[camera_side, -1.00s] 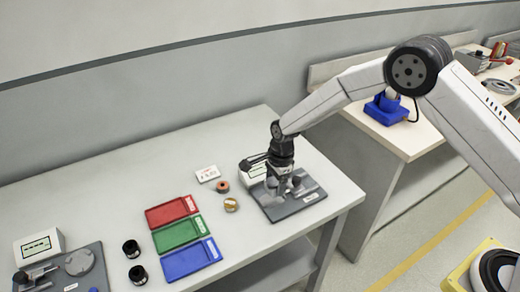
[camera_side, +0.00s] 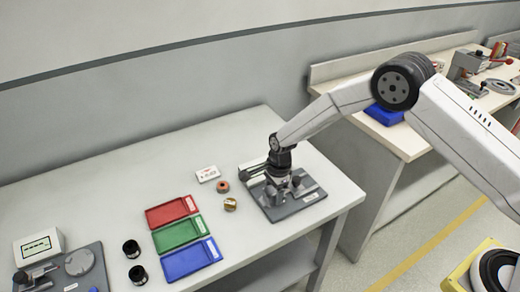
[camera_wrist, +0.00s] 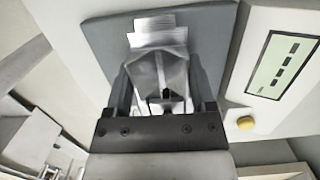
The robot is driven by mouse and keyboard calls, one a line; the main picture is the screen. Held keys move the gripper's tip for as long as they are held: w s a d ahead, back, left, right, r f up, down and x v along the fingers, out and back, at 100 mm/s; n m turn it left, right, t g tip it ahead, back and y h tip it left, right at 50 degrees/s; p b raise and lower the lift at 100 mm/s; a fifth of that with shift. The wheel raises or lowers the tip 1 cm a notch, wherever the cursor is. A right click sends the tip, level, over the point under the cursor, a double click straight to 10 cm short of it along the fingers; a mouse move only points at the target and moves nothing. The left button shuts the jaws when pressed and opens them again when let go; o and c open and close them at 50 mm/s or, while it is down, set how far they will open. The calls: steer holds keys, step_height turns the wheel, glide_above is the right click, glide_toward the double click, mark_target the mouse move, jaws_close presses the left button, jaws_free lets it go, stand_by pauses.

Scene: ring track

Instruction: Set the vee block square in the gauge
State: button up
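My gripper (camera_wrist: 160,82) is over the grey gauge base (camera_wrist: 105,45), pointing down at it. Its two dark fingers flank a grey metal block, which I take for the vee block (camera_wrist: 165,72), and the block fills the gap between them. A bright ribbed metal part (camera_wrist: 153,28) lies just beyond the block. In the side view my gripper (camera_side: 284,190) stands low over the gauge base (camera_side: 310,198) at the table's right end. The block's underside and its seating are hidden, so I cannot tell whether it sits square.
A gauge display (camera_wrist: 282,65) with a yellow button stands beside the base. Left of it are a copper-coloured ring (camera_side: 223,187), a brass part (camera_side: 230,204), a white label card (camera_side: 208,174), red (camera_side: 172,211), green (camera_side: 181,232) and blue (camera_side: 191,260) trays, and two black cylinders (camera_side: 132,249).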

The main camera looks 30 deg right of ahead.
steer(key=o, duration=0.3)
steer(key=shift+r, duration=0.1)
steer(key=r, duration=0.4)
steer(key=d+r, duration=0.1)
steer(key=r, duration=0.7)
steer(key=shift+d, duration=0.25)
stand_by(0.3)
